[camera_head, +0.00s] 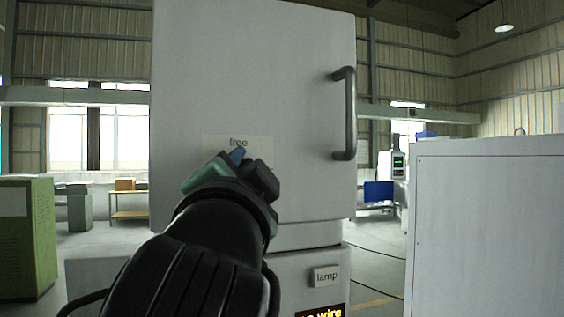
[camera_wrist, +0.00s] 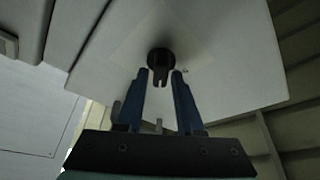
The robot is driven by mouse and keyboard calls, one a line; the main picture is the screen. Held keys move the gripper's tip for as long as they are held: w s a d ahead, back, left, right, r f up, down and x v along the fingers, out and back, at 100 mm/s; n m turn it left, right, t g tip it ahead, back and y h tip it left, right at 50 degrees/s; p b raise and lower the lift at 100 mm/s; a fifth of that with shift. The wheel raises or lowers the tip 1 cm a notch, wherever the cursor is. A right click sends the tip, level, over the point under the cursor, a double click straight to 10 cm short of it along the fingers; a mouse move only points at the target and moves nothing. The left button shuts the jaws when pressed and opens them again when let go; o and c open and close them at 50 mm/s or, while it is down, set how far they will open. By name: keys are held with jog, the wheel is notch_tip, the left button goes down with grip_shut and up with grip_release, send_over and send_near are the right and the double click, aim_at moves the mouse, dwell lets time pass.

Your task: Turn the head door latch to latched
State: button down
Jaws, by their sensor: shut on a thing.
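The head door (camera_head: 270,70) is a large pale grey panel with a dark handle on its right side. A plate reading "free" (camera_head: 238,142) is on the door just above my gripper (camera_head: 240,158). The head door latch (camera_wrist: 160,58) is a small dark knob on the door face in the wrist view. Its lower part sits between the blue fingertips of my gripper (camera_wrist: 160,75), which is shut on it. In the head view my gripper hides the latch and any lettering lower on the plate.
The dark door handle (camera_head: 347,113) stands out to the right of my gripper. A pale cabinet (camera_head: 490,230) fills the lower right. A green cabinet (camera_head: 25,240) stands at the left. A "lamp" label (camera_head: 326,277) is below the door.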

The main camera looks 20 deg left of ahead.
jog(key=shift+f+m+g+h+p, duration=0.1)
jog(key=shift+m+g+h+p, duration=0.45)
jog(key=shift+m, duration=1.5)
jog(key=shift+f+m+g+h+p, duration=0.1)
jog(key=shift+m+g+h+p, duration=0.45)
jog(key=shift+m, duration=1.5)
jog(key=c, duration=0.8)
grip_release()
jog(key=shift+a, duration=0.1)
